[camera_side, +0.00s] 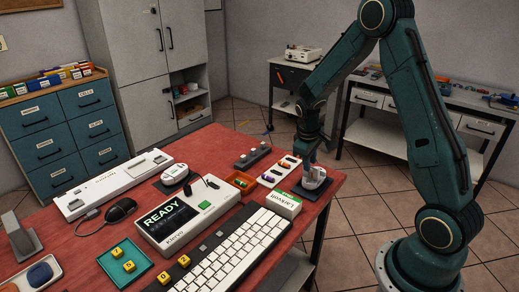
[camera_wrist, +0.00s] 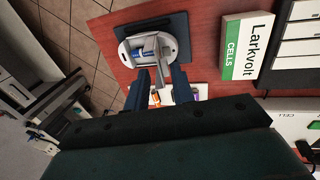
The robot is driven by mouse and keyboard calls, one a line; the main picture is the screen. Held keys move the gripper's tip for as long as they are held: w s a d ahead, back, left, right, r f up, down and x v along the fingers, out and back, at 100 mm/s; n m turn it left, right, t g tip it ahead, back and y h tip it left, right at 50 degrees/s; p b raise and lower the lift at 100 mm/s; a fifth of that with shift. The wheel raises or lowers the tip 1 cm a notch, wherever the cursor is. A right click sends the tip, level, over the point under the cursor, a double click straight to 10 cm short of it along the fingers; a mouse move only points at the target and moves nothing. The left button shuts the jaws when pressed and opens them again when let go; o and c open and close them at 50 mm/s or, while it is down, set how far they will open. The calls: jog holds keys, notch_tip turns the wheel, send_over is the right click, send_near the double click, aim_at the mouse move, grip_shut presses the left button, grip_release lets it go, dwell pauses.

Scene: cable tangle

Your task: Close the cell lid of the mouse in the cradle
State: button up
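A white mouse (camera_side: 314,178) sits on a dark cradle (camera_side: 322,189) at the table's right edge. In the wrist view the mouse (camera_wrist: 172,47) lies at the top, on its dark cradle (camera_wrist: 181,23). Its cell bay is uncovered, with a blue and white cell (camera_wrist: 147,51) inside. A thin grey piece (camera_wrist: 161,75), which looks like the raised cell lid, stands between my fingers at the mouse's near edge. My gripper (camera_wrist: 161,72) is open, one dark finger on each side of that piece. I cannot tell whether they touch. The side view shows my gripper (camera_side: 308,152) just above the mouse.
A green and white Larkvolt cell box (camera_side: 283,204) stands close by the cradle. A second white mouse (camera_side: 174,174), a tester (camera_side: 187,216) and a keyboard (camera_side: 232,252) fill the table's left and front.

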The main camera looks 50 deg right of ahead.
jog(key=v, duration=1.1)
jog(key=s+a+r+t+y, duration=0.1)
jog(key=s+a+r+t, duration=0.1)
jog(key=s+a+r, duration=0.4)
jog(key=shift+s+a+r+t, duration=0.25)
jog(key=shift+a+r+t, duration=0.05)
jog(key=shift+a+r, duration=1.2)
jog(key=shift+a+f, duration=0.1)
jog(key=o, duration=1)
jog(key=shift+w+f+m, duration=0.1)
jog(key=shift+w+m, duration=0.05)
jog(key=shift+m, duration=0.15)
jog(key=shift+o, duration=0.4)
jog(key=shift+w+d+f+m, duration=0.15)
jog(key=shift+d+f+m, duration=0.05)
jog(key=shift+d+m, duration=0.1)
jog(key=w+d+f+m+g+h, duration=0.1)
jog(key=w+d+f+m, duration=0.2)
jog(key=f+m, duration=0.2)
jog(key=w+d+f+m+g+h, duration=0.1)
jog(key=w+d+f+m, duration=0.2)
jog(key=f+m, duration=0.3)
jog(key=shift+d+m+g+h, duration=0.3)
jog(key=shift+d+m+h, duration=0.15)
jog(key=shift+m, duration=2.45)
